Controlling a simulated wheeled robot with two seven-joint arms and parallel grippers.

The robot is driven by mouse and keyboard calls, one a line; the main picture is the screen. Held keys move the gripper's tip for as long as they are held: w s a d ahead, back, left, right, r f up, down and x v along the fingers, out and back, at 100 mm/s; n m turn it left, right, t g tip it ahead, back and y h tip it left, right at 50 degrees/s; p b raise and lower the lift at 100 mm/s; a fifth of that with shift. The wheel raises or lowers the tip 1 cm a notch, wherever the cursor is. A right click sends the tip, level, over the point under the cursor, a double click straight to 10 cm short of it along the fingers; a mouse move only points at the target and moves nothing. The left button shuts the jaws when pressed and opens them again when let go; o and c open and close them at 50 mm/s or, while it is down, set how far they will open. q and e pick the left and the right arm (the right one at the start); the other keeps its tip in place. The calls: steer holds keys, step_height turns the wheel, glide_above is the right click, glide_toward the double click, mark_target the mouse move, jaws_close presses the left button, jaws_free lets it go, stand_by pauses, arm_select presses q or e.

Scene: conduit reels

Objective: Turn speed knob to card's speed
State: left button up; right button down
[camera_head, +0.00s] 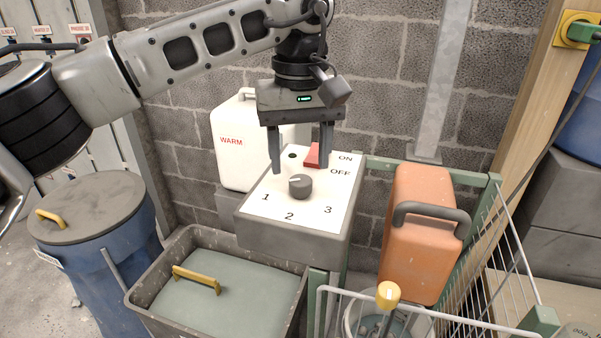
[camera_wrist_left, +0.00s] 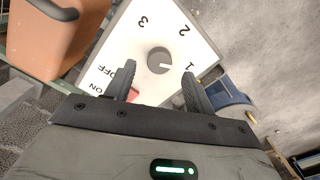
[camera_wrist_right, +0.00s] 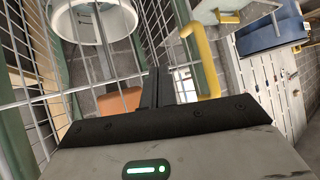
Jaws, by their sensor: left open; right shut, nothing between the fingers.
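The dark round speed knob (camera_head: 300,186) sits on the sloping white top of a grey control box (camera_head: 290,236), printed 1, 2 and 3. In the left wrist view the knob (camera_wrist_left: 160,61) has a pale pointer line directed towards the 1. My left gripper (camera_head: 300,169) is open, pointing down, its fingertips on either side of and slightly above the knob, apparently not touching it. A red switch (camera_head: 313,155) beside ON and OFF is partly behind the fingers. My right gripper (camera_wrist_right: 161,88) is shut and empty, beside wire mesh. I cannot make out a speed card.
A white container marked WARM (camera_head: 232,150) stands behind the box. An orange canister (camera_head: 418,245) is to its right. A grey bin (camera_head: 160,283) with a yellow handle is in front, a blue barrel (camera_head: 95,270) left. Wire mesh (camera_head: 500,250) stands at right.

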mark_target(300, 179)
arm_select(q)
steer(key=shift+f, duration=1.75)
steer(key=c, duration=1)
